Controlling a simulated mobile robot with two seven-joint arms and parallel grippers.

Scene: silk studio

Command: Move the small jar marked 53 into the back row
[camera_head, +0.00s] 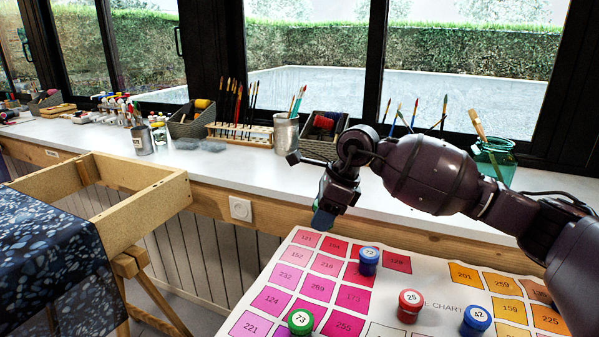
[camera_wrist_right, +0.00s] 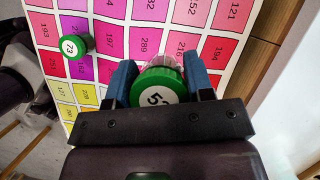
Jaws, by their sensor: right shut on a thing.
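The small jar marked 53 (camera_wrist_right: 160,92) has a green lid with a white label and a clear body, in the right wrist view. My right gripper (camera_wrist_right: 163,80) is shut on it, with a blue finger on each side. In the head view my right gripper (camera_head: 325,212) is over the back left edge of the colour chart; the jar cannot be made out there. The label is partly covered by the gripper. My left gripper is not in view.
A colour chart (camera_head: 333,243) carries a blue jar 72 (camera_head: 369,262), a red jar 25 (camera_head: 410,306), a blue jar 42 (camera_head: 476,321) and a green jar 73 (camera_head: 300,322). The windowsill (camera_head: 225,172) behind holds brushes, a tin (camera_head: 286,134) and baskets.

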